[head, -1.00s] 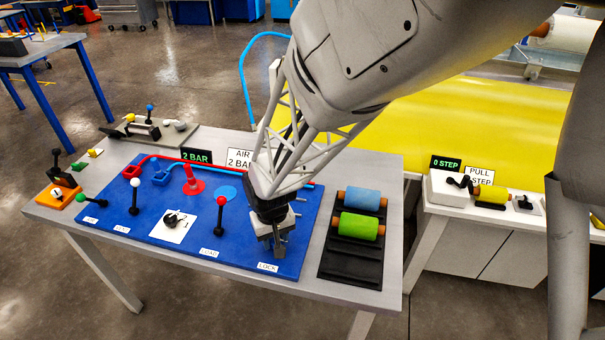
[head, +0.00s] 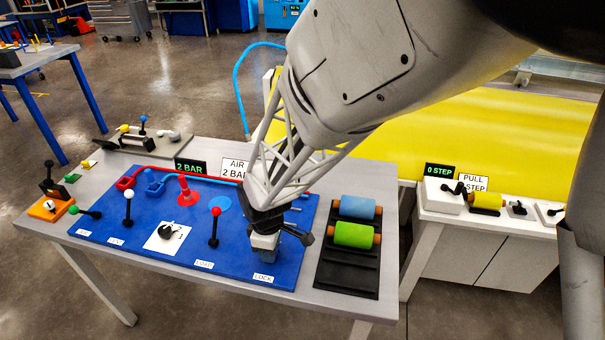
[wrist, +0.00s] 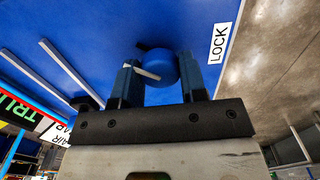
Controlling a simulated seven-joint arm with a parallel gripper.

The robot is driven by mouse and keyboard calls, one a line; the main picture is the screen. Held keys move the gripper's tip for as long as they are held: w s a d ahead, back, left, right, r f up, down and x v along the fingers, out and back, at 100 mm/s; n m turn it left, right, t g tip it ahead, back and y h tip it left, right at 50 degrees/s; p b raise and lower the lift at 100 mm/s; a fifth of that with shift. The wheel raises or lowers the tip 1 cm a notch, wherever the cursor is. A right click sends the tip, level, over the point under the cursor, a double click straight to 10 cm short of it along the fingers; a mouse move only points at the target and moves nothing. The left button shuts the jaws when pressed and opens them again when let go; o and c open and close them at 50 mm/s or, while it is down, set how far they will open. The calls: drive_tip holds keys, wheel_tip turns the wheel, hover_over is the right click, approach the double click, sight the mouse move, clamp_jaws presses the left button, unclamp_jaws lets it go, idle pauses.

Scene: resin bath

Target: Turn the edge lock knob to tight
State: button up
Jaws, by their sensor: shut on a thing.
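The edge lock knob (wrist: 165,66) is round and blue, with a white bar across its near left side and a dark tab at its upper left. It stands on the blue panel (wrist: 110,20) beside the white LOCK label (wrist: 219,43). My gripper (wrist: 158,75) has one finger on each side of the knob and is shut on it. In the head view, my gripper (head: 265,254) points down at the panel's front right, just above the LOCK label (head: 263,278). It hides the knob there. I cannot read the knob's setting.
A red-knobbed lever (head: 214,228) stands left of my gripper, and a black rack (head: 345,274) with green and blue rollers lies to its right. Two pale rods (wrist: 70,68) lie on the panel. Signs for 2 BAR (head: 190,166) and AIR stand behind.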

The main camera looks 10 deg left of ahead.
drive_tip(key=shift+n, duration=1.3)
drive_tip(key=o, duration=0.9)
drive_tip(key=shift+o, duration=0.2)
drive_tip(key=shift+r, duration=0.1)
drive_tip(key=shift+r, duration=3.85)
